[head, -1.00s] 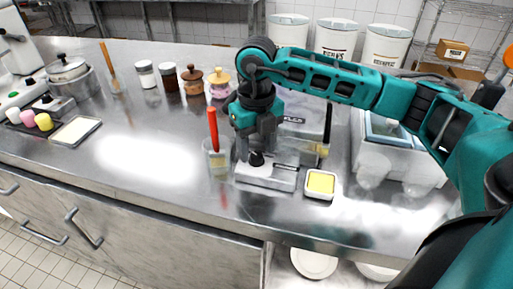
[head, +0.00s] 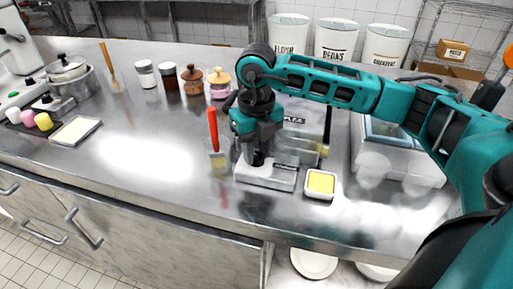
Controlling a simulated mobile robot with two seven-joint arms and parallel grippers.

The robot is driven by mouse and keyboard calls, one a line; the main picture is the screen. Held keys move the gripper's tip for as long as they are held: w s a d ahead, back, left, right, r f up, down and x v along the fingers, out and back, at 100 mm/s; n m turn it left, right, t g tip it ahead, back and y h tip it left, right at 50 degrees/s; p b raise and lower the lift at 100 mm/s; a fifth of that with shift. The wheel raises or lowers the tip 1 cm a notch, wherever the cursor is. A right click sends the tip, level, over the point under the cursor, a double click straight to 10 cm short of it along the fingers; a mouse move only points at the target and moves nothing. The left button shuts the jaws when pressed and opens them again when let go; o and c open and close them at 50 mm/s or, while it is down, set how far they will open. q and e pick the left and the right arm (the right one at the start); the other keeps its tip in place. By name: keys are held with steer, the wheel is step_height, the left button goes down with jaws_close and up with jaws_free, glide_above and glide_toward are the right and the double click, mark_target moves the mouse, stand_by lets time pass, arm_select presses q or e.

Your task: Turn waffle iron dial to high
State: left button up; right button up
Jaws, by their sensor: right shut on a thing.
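The waffle iron (head: 265,178) is a silver appliance on the steel counter, partly hidden behind my right arm. Its black dial (head: 256,159) sits on the front left part of its base. My right gripper (head: 256,155) points down over the dial and is shut on it. The dial's marking is too small to read. My left gripper is not in view.
A small dish of yellow (head: 320,183) sits to the right. A clear-lidded container (head: 395,165) stands farther right. The counter's left middle (head: 150,155) is clear.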

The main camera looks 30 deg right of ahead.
steer(key=shift+m, duration=0.4)
jaws_close()
steer(key=shift+m, duration=1)
steer(key=m, duration=0.3)
steer(key=shift+m, duration=0.3)
steer(key=m+p, duration=0.1)
steer(key=m, duration=1)
steer(key=shift+m, duration=0.4)
steer(key=m, duration=0.5)
steer(key=shift+m, duration=0.3)
steer(key=o, duration=1)
jaws_free()
